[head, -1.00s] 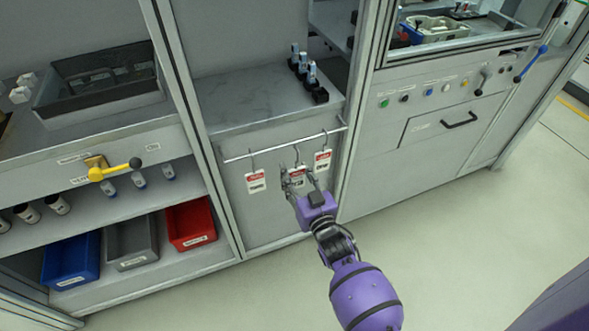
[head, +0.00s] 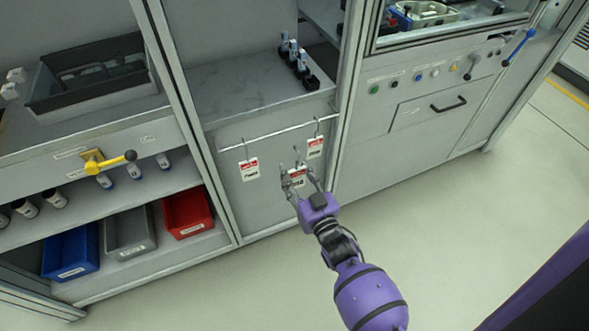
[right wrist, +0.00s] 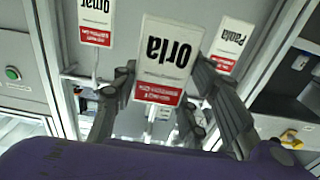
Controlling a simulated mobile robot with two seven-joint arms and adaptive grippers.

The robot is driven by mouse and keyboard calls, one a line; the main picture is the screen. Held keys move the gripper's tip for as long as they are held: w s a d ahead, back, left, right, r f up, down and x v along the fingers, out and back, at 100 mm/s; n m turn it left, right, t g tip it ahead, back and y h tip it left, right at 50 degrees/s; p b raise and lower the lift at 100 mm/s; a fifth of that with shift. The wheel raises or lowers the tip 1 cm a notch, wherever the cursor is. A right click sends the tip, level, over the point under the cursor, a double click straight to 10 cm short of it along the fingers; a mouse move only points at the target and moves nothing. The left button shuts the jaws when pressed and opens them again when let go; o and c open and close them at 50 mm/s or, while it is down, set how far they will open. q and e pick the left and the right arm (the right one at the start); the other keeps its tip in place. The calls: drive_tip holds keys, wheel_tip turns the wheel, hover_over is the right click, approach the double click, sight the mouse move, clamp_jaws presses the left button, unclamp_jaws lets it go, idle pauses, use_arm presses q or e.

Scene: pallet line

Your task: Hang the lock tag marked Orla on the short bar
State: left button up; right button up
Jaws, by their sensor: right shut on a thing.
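The Orla tag (head: 297,177) is white with a red band and a wire hook. My right gripper (right wrist: 165,95) is shut on it; the name reads upside down in the right wrist view (right wrist: 165,58). In the head view the hook's top appears below the thin metal bar (head: 270,132) on the cabinet front, apparently clear of it. I cannot tell whether this is the short bar. My left gripper is not in view.
At left are a yellow-handled valve (head: 105,162) and blue, grey and red bins (head: 187,213). A drawer handle (head: 448,104) projects at right. The floor in front is clear.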

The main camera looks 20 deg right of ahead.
drive_tip(key=shift+s, duration=0.7)
drive_tip(key=shift+s+p, duration=0.4)
drive_tip(key=shift+s, duration=0.1)
